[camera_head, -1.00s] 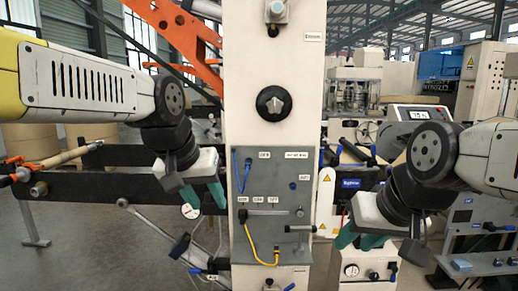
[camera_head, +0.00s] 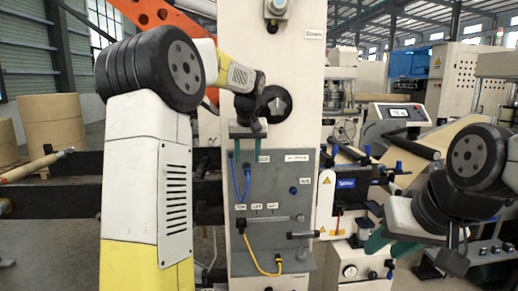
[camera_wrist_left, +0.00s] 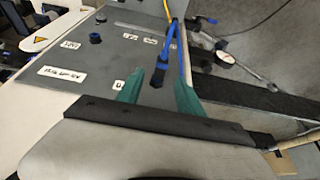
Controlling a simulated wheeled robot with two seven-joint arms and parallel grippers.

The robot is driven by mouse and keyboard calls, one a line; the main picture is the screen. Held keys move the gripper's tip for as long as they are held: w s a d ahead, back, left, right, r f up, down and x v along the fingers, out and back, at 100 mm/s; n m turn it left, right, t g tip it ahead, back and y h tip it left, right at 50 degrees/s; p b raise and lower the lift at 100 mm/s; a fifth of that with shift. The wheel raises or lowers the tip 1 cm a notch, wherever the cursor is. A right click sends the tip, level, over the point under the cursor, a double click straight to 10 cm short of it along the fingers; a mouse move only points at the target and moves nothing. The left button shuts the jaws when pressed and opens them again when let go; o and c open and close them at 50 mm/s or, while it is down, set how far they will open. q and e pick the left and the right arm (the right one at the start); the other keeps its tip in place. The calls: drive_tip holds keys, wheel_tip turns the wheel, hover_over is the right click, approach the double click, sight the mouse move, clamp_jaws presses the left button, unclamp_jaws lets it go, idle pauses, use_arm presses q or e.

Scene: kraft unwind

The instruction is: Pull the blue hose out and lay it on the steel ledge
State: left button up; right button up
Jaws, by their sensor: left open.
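The blue hose (camera_head: 239,190) hangs in a short curve on the upper left of the grey panel, its upper end at a dark fitting. It also shows in the left wrist view (camera_wrist_left: 170,46). My left gripper (camera_head: 247,150) is just above the hose, open with its teal fingers spread. In the left wrist view the hose's dark end fitting appears between my left fingertips (camera_wrist_left: 159,84); contact cannot be told. My right gripper (camera_head: 402,253) is at the lower right, fingers apart and empty.
A yellow hose (camera_head: 262,264) loops below the ledge. A black-handled bar (camera_head: 302,235) sticks out at the panel's lower right, and a blue knob (camera_head: 293,190) sits above it. A black rotary knob (camera_head: 275,104) is above the panel.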

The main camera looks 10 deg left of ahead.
sight(247, 169)
use_arm(q)
drive_tip(key=shift+x, duration=2.2)
drive_tip(key=shift+c, duration=0.2)
clamp_jaws()
drive_tip(key=c, duration=0.6)
unclamp_jaws()
clamp_jaws()
drive_tip(key=shift+r, duration=0.1)
drive_tip(key=shift+s, duration=0.2)
drive_tip(key=shift+s+d, duration=0.2)
drive_tip(key=shift+s, duration=0.55)
drive_tip(key=shift+s+d, duration=0.25)
drive_tip(key=shift+s, duration=0.5)
drive_tip(key=shift+s+d, duration=0.2)
drive_tip(key=shift+s, duration=0.6)
